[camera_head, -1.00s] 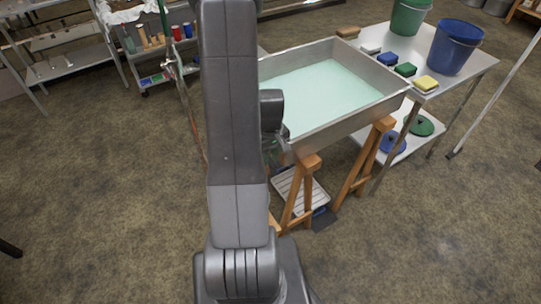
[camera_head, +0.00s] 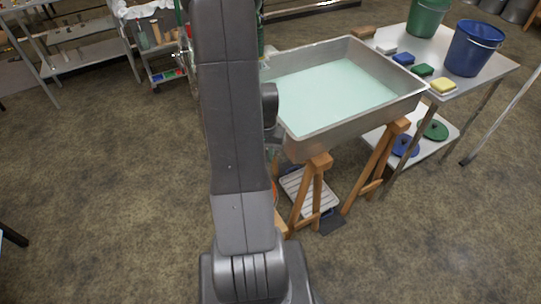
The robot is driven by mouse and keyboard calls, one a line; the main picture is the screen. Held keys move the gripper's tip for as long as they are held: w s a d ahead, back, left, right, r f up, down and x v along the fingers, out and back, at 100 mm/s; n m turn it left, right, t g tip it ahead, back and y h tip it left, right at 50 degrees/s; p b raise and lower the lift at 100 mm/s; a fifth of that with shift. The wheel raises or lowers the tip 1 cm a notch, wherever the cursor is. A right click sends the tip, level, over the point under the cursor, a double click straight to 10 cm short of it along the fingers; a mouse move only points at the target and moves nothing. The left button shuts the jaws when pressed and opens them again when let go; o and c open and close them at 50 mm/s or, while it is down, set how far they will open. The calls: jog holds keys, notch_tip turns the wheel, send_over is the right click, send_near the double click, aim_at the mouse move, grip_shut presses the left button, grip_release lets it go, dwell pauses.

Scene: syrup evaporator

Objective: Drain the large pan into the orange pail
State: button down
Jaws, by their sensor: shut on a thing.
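The large pan (camera_head: 372,122) is a wide grey metal tray of pale green liquid, level on a wooden stand in the upper middle. My arm stands upright in front of its left end and hides part of it. A dark wrist part of my arm shows just right of the upper link, against the pan's near left corner. My jaws are hidden behind the arm, and so is anything they hold. A thin orange edge (camera_head: 275,194) shows beside the arm, below the pan's left corner; it may be the orange pail, but too little shows to be sure.
Wooden trestle legs (camera_head: 310,190) stand under the pan, with a slatted tray (camera_head: 306,193) on the floor between them. A metal table (camera_head: 489,74) at right holds a blue bucket (camera_head: 472,50), a green bucket (camera_head: 427,18) and several sponges. Open floor lies left and front right.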

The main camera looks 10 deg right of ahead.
jog(key=shift+w+a+m, duration=0.4)
jog(key=shift+a+m, duration=0.25)
jog(key=shift+m, duration=0.55)
jog(key=c, duration=1.3)
grip_release()
jog(key=shift+r, duration=0.1)
notch_tip(320, 180, up, 14)
jog(key=shift+f+p, duration=0.15)
jog(key=shift+p, duration=0.15)
